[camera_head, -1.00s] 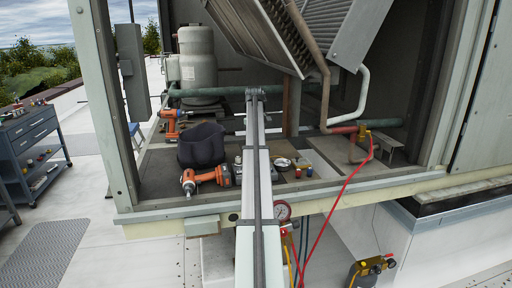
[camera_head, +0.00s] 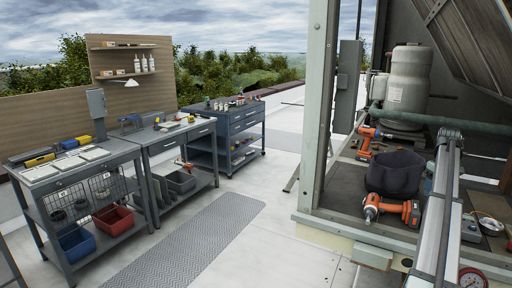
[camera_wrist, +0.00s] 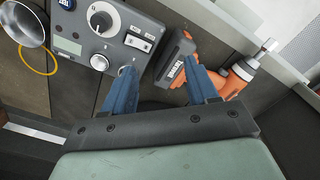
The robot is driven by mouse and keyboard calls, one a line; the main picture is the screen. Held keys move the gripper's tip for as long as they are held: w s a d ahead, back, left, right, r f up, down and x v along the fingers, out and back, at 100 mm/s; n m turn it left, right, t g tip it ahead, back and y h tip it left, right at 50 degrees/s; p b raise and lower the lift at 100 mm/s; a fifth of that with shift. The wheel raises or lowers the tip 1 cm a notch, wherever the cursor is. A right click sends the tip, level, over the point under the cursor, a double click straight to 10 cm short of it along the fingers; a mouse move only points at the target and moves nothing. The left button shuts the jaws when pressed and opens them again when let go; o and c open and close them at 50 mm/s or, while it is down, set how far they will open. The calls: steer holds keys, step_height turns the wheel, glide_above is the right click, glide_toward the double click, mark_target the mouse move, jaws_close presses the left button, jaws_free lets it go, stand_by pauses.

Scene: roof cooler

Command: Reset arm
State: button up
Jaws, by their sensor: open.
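In the wrist view, my gripper (camera_wrist: 158,66) is open, with its two blue fingers apart and nothing between them. An orange and black cordless drill (camera_wrist: 232,80) lies just beyond the right finger. A grey box with knobs (camera_wrist: 100,40) lies beyond the left finger. I cannot tell whether the fingers touch either one. In the head view, my arm reaches into the cooler housing at the right edge. The same drill (camera_head: 392,210) lies left of the arm, and the grey box (camera_head: 470,229) is right of it. The fingers cannot be made out there.
A black bag (camera_head: 393,173) and a second orange drill (camera_head: 367,142) are inside the housing, before a grey tank (camera_head: 408,83). A housing post (camera_head: 328,110) stands left of them. Workbenches (camera_head: 75,168) and a tool cart (camera_head: 235,130) stand left; a floor mat (camera_head: 190,240) lies clear.

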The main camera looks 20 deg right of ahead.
steer(key=w+a+f+n, duration=0.1)
steer(key=w+a+f, duration=0.2)
steer(key=a, duration=0.5)
steer(key=w+a+f+y, duration=0.1)
steer(key=w+a+f, duration=0.15)
steer(key=a, duration=0.55)
steer(key=w+a+f+n, duration=0.1)
steer(key=w+a+f, duration=0.25)
steer(key=a, duration=0.45)
steer(key=s+a+f+g, duration=0.1)
steer(key=s+a+f, duration=0.1)
steer(key=a+f, duration=1)
steer(key=s+a+f+g, duration=0.2)
steer(key=a+f, duration=0.6)
steer(key=f, duration=0.8)
steer(key=s+a+f+g, duration=0.2)
steer(key=s+a+f, duration=1.6)
steer(key=f, duration=0.1)
steer(key=s+a+f, duration=0.2)
steer(key=s, duration=0.5)
steer(key=s+a+f+g, duration=0.1)
steer(key=s+a+f, duration=0.2)
steer(key=s, duration=0.5)
steer(key=s+a+f+h, duration=0.1)
steer(key=s+a+f, duration=0.1)
steer(key=s, duration=0.6)
steer(key=shift+a+f+m+g, duration=0.15)
steer(key=shift+a+m+g, duration=0.2)
steer(key=shift+a, duration=0.2)
